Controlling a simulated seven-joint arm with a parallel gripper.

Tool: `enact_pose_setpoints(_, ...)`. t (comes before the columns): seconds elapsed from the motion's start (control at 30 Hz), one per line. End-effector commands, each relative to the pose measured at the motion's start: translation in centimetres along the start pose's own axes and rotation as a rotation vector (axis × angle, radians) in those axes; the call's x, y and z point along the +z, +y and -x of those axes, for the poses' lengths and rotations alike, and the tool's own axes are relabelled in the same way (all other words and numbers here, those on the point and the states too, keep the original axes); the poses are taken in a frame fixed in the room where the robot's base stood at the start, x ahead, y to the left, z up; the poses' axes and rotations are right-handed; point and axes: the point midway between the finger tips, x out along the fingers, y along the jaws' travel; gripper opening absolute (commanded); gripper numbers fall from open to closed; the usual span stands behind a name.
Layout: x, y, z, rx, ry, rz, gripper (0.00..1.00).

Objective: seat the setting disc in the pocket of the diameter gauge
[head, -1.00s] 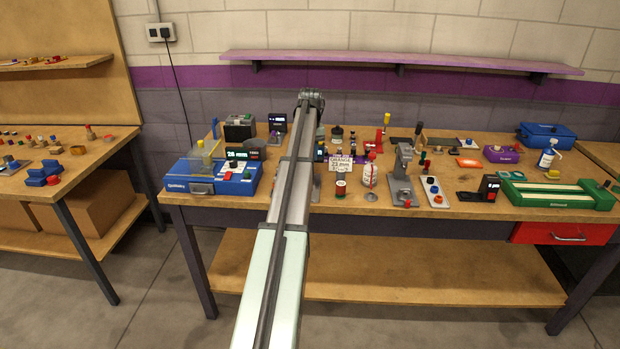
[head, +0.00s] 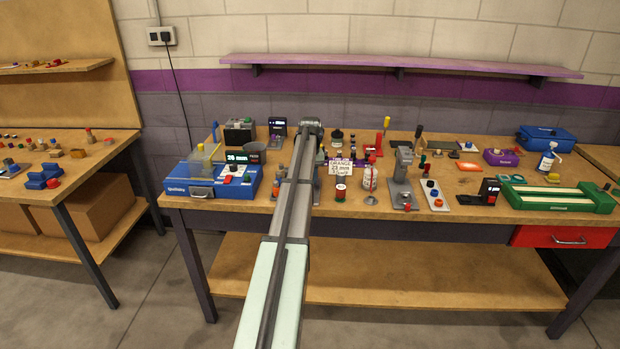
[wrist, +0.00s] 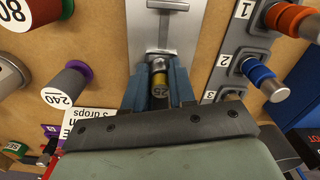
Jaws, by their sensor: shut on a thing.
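In the wrist view my gripper (wrist: 159,92) is shut on a small brass-yellow piece with a dark marking (wrist: 159,77), which I take to be the setting disc. Its lower part is hidden by the fingers and the gripper body. Just beyond it lies a grey metal fixture with a raised bar (wrist: 160,28), probably the diameter gauge. The held piece is close to the near end of this bar; I cannot tell whether they touch. No pocket shows clearly. In the head view my arm hides the gripper and the piece.
In the wrist view a numbered grey rack (wrist: 235,65) with orange and blue knobs stands close on the right. Plugs marked 80 (wrist: 15,12) and 240 (wrist: 66,84) stand left. In the head view a blue box (head: 210,187) and a white sign (head: 341,182) flank my arm.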

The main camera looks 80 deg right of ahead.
Motion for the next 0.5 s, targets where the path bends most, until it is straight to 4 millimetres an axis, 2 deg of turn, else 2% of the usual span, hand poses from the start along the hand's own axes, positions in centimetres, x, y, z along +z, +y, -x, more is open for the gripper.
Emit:
enact_pose_setpoints(0.1, 0.0, 0.0, -0.25, 0.0, 0.0, 0.0, 0.0)
enact_pose_setpoints(0.13, 0.0, 0.0, -0.28, 0.0, 0.0, 0.0, 0.26)
enact_pose_setpoints(0.4, -0.01, 0.0, -0.24, 0.0, 0.0, 0.0, 0.5)
enact_pose_setpoints(0.5, 0.0, 0.0, -0.24, 0.0, 0.0, 0.0, 0.5)
